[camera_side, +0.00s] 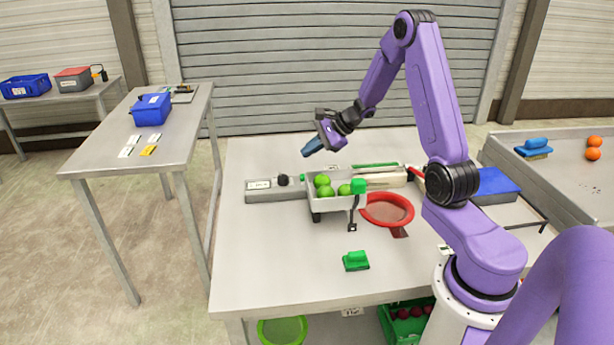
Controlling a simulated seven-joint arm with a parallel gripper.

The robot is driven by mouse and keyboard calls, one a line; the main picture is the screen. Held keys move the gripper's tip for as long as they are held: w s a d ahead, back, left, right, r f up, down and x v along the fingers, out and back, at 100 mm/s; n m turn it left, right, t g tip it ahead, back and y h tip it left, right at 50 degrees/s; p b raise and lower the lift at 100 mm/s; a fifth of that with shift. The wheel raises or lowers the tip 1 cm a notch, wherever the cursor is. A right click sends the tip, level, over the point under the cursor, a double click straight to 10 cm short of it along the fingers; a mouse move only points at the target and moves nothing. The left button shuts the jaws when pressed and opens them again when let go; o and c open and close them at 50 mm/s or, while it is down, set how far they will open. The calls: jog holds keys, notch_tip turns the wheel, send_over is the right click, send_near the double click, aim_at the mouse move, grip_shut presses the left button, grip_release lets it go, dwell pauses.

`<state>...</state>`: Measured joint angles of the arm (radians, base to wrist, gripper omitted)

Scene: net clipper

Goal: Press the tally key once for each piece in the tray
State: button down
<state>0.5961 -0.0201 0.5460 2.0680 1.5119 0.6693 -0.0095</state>
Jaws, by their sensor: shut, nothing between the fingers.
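My gripper (312,148) is shut and empty, pointing down and left in the air above the back of the table. The tray (322,204) is a light grey bin on the table below it, with several round green pieces (323,181) inside; its front wall partly hides them. A grey box (262,196) with a small display and a dark round knob (284,180) stands just left of the tray. A small green button-like part (302,178) sits by its right end. I cannot tell which of these is the tally key. My gripper is apart from all of them.
A red hoop net (387,222) lies right of the tray. A green block (355,261) lies near the front of the table. A blue box (492,185) stands at the right behind my arm. The table's front left is clear.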

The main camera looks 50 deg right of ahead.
aim_at(300, 175)
jog(key=shift+f, duration=2.35)
jog(key=shift+f, duration=0.15)
jog(key=shift+f, duration=0.25)
jog(key=shift+f, duration=0.5)
dwell(0.9)
jog(key=shift+r, duration=0.9)
jog(key=shift+r, duration=0.1)
jog(key=shift+r, duration=2.4)
dwell(0.4)
